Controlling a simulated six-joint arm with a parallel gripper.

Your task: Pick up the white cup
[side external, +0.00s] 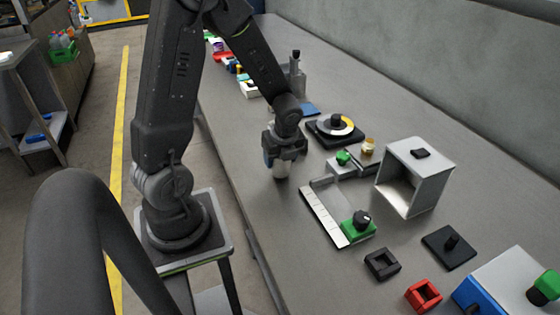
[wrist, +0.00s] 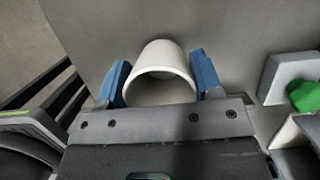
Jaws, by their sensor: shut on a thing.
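The white cup (wrist: 160,58) is between the two blue fingers of my gripper (wrist: 162,80) in the wrist view, its open rim toward the camera. My gripper is shut on the cup, with one finger on each side of it. I cannot tell whether the cup's base touches the bench. The upper part of the cup is hidden by the gripper in the side view.
A white frame with a green block (side external: 357,226), a green knob (side external: 343,158) and an open grey box (side external: 416,176) stand to the right. The bench (side external: 255,205) is clear in front.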

